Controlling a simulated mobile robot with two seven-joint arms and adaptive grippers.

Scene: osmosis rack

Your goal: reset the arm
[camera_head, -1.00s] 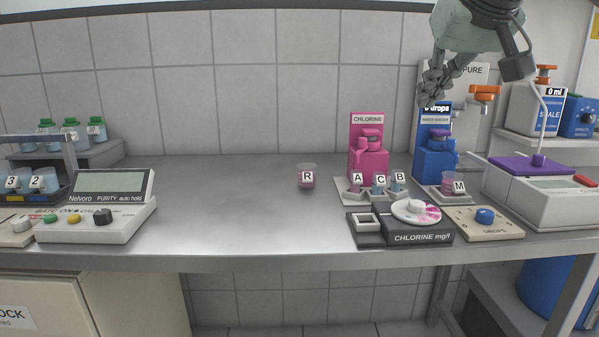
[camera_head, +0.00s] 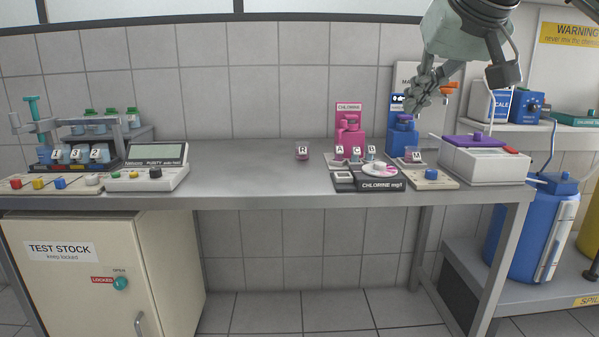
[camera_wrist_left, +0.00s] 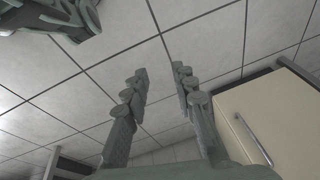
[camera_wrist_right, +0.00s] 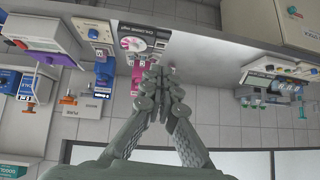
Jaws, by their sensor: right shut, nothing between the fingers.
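My right arm comes in from the top right of the head view, and its gripper (camera_head: 412,104) hangs in front of the blue dispenser (camera_head: 401,137) at the right of the bench. The right wrist view shows its fingers (camera_wrist_right: 158,72) together, with nothing between them. My left gripper (camera_wrist_left: 158,78) is not in the head view. In the left wrist view its two fingers stand apart with a gap between them, over grey floor tiles. I see nothing in that gap.
The metal bench (camera_head: 250,180) carries a pink chlorine dispenser (camera_head: 347,135), cups, a chlorine meter (camera_head: 382,187), a purple-topped device (camera_head: 485,160) and a purity meter (camera_head: 150,175). Blue bottles stand at the left. A cream cabinet (camera_head: 170,270) is below. The bench's middle left is bare.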

